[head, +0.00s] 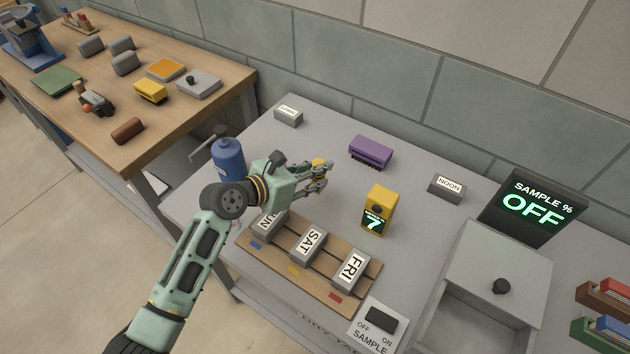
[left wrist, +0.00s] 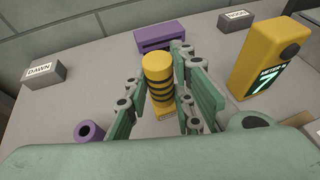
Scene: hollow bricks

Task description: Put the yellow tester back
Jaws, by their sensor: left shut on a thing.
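A yellow cylinder with black bands (left wrist: 158,78), which looks like the yellow tester, stands between the fingers of my left gripper in the left wrist view. My left gripper (head: 322,175) is shut on it, above the middle of the grey table. In the head view only a small yellow part of it (head: 319,162) shows behind the fingers. Whether its lower end touches the table is not clear. A yellow meter (head: 379,208) with a lit 7 stands upright to the right of the gripper; it also shows in the left wrist view (left wrist: 272,58). My right gripper is not in view.
A purple slotted block (head: 371,152) lies behind the gripper, and a purple hollow piece (left wrist: 88,131) is close to its left. A blue bottle (head: 228,158) is beside my arm. A wooden rack (head: 324,288) holds day-labelled bricks in front. The sample sign (head: 532,207) reads OFF.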

